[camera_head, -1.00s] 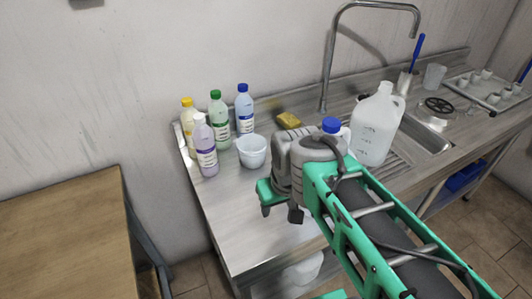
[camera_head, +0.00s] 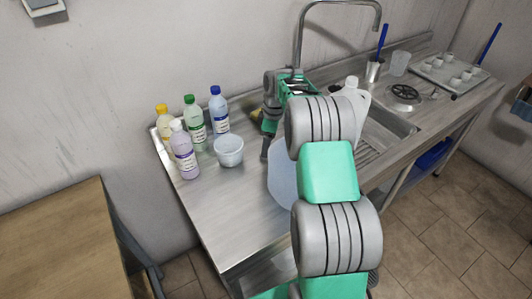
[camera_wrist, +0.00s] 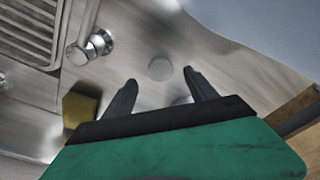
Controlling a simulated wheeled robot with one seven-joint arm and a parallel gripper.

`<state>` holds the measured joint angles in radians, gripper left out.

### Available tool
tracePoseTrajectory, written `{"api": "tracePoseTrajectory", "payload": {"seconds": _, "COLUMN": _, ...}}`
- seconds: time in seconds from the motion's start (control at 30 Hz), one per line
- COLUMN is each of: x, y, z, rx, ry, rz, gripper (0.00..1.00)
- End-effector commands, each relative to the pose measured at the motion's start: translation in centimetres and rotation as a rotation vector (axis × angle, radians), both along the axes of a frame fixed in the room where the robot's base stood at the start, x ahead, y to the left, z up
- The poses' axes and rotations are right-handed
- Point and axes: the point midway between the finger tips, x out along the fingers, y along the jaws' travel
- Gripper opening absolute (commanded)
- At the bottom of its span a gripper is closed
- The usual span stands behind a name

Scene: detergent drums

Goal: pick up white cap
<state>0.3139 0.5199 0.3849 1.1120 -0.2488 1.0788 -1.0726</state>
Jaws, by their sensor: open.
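The white cap (camera_wrist: 160,68) shows in the wrist view as a small pale disc lying on the metal counter. My gripper (camera_wrist: 159,77) is open, with its two dark fingers spread. The cap appears between and just beyond the fingertips, with nothing held; the height gap cannot be judged. In the head view my gripper is at the back of the counter, mostly hidden by my own arm, and the cap is not visible there.
A yellow sponge (camera_wrist: 80,107) and the tap base (camera_wrist: 90,46) are near my gripper. Several bottles, including a purple one (camera_head: 183,154), and a white tub (camera_head: 229,151) stand left. A translucent jug (camera_head: 282,178) and a white jug (camera_head: 362,101) stand beside my arm.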

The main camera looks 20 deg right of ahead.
Motion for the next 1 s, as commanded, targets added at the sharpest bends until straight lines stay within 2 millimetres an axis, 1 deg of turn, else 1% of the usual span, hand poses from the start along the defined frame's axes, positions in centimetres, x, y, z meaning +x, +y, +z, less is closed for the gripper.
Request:
{"api": "tracePoseTrajectory", "payload": {"seconds": 0.1, "x": -0.2, "y": 0.5, "z": -1.9, "rx": 0.001, "ry": 0.005, "rz": 0.0, "gripper": 0.66}}
{"api": "tracePoseTrajectory", "payload": {"seconds": 0.2, "x": 0.0, "y": 0.6, "z": -3.4, "rx": 0.0, "ry": 0.002, "rz": -0.002, "gripper": 0.66}}
{"api": "tracePoseTrajectory", "payload": {"seconds": 0.3, "x": 0.1, "y": 0.6, "z": -3.9, "rx": -0.001, "ry": 0.001, "rz": -0.002, "gripper": 0.66}}
{"api": "tracePoseTrajectory", "payload": {"seconds": 0.47, "x": 0.1, "y": 0.6, "z": -3.9, "rx": 0.0, "ry": -0.001, "rz": -0.003, "gripper": 0.65}}
{"api": "tracePoseTrajectory", "payload": {"seconds": 1.0, "x": 0.1, "y": 0.6, "z": -3.9, "rx": 0.0, "ry": 0.0, "rz": -0.003, "gripper": 0.21}}
